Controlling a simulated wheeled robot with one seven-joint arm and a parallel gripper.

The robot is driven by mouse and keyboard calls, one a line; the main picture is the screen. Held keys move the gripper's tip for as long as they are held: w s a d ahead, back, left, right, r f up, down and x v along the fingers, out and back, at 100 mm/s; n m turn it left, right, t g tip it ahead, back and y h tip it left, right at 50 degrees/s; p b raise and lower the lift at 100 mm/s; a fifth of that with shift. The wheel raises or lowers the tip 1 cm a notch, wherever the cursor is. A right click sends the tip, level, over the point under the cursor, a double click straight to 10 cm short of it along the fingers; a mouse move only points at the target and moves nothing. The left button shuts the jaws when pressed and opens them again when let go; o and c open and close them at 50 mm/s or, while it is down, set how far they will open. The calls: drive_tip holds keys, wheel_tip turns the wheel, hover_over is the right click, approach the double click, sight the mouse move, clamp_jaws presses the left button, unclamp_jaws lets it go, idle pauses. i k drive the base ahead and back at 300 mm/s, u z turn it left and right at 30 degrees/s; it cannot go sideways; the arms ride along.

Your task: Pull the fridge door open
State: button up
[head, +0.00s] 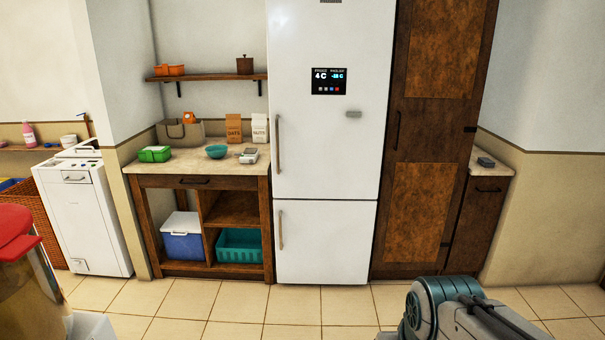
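The white fridge (329,140) stands against the wall in the middle of the head view. Its tall upper door (325,165) and its shorter lower door (325,243) both look shut. The upper door has a vertical handle (278,144) on its left side, and the lower door has a shorter handle (281,230) on its left side. A dark display panel (329,81) sits on the upper door. Part of my arm shows at the bottom right, well in front of the fridge and apart from it. My gripper is not in view.
A wooden counter (197,172) with bowls and boxes stands left of the fridge. A tall brown cabinet (433,130) adjoins its right side. A red-topped thing (14,232) is at the near left. The tiled floor (300,305) before the fridge is clear.

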sight(328, 145)
drive_tip(key=i, duration=2.85)
drive_tip(key=u, duration=3.3)
drive_tip(key=i, duration=1.05)
drive_tip(key=z, duration=2.8)
